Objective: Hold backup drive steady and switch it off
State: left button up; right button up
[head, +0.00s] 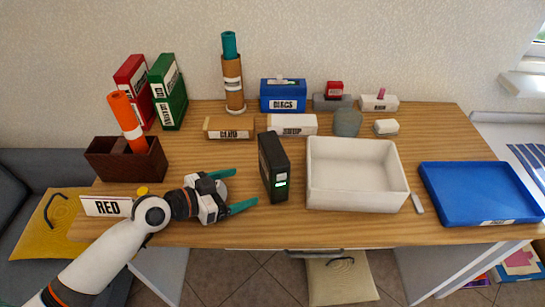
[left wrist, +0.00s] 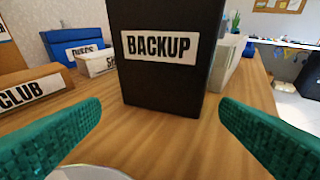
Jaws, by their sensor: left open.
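The backup drive (head: 273,167) is a black upright box near the middle of the desk, with a small green light low on its narrow front face. In the left wrist view its wide side with the white BACKUP label (left wrist: 159,47) faces me, and its top is cut off. My left gripper (head: 240,190) is open, with teal fingers, just left of the drive and pointing at it. In the left wrist view the fingers (left wrist: 158,120) are spread wide with the drive beyond them, not between them. No switch can be made out. My right gripper is not in view.
A white bin (head: 357,202) stands close to the right of the drive, and a blue tray (head: 480,193) lies farther right. A CLUB block (head: 228,128) and a white labelled block (head: 292,124) are behind. A RED sign (head: 106,206) stands near my left arm. A pale disc (left wrist: 88,173) lies under the gripper.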

aim_at(265, 181)
pick_arm(q)
jog(key=shift+w+d+f, duration=0.1)
jog(key=shift+w+d, duration=0.15)
jog(key=shift+d, duration=0.4)
jog(key=shift+w+d+f, duration=0.1)
jog(key=shift+w+d, duration=0.15)
jog(key=shift+d, duration=0.35)
jog(key=x, duration=0.4)
jog(key=shift+w+d+f+b, duration=0.2)
jog(key=shift+w+f+b, duration=0.1)
jog(key=shift+f+b, duration=0.1)
jog(key=shift+b+x, duration=0.35)
jog(key=shift+x, duration=0.7)
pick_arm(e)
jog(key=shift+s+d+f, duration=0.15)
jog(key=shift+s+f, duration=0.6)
pick_arm(q)
jog(key=shift+r, duration=0.1)
grip_shut()
jog(key=shift+c, duration=1.4)
grip_release()
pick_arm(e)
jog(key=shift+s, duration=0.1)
